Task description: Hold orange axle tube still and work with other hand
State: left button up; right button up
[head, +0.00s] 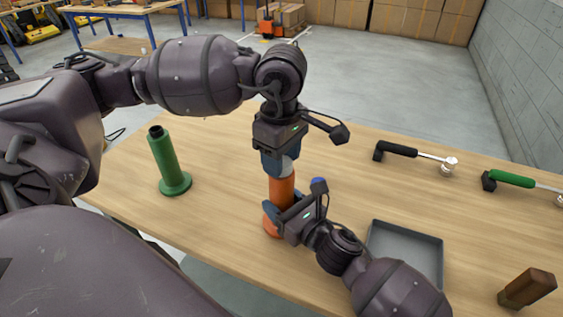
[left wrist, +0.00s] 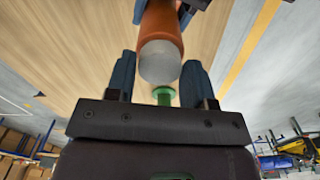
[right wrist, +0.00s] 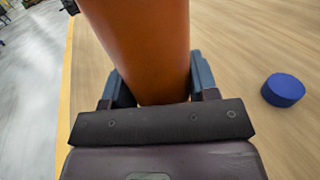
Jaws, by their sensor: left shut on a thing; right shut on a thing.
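The orange axle tube (head: 282,190) stands upright on the wooden table in the middle of the head view. My right gripper (head: 285,217) is shut around its lower part from the side; the tube (right wrist: 145,45) fills the space between the fingers in the right wrist view. My left gripper (head: 280,160) points down at the tube's top and is shut on a pale grey cap (head: 287,168). In the left wrist view the cap (left wrist: 160,62) is at the tube's end between the fingers. Whether it is fully seated cannot be told.
A green flanged tube (head: 163,160) stands at left. A blue disc (right wrist: 284,90) lies beside the right gripper. A grey tray (head: 408,232) and a brown wooden block (head: 528,288) are at right. A black-handled tool (head: 400,150) and a green-handled tool (head: 512,179) lie behind.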

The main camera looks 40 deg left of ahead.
pick_arm(q)
jog(key=m, duration=0.4)
jog(key=shift+m, duration=1.6)
jog(key=shift+m, duration=0.3)
jog(key=shift+m, duration=0.3)
jog(key=m, duration=0.8)
jog(key=shift+m, duration=0.3)
jog(key=o, duration=0.9)
jog(key=shift+o, duration=0.2)
jog(key=shift+r, duration=0.1)
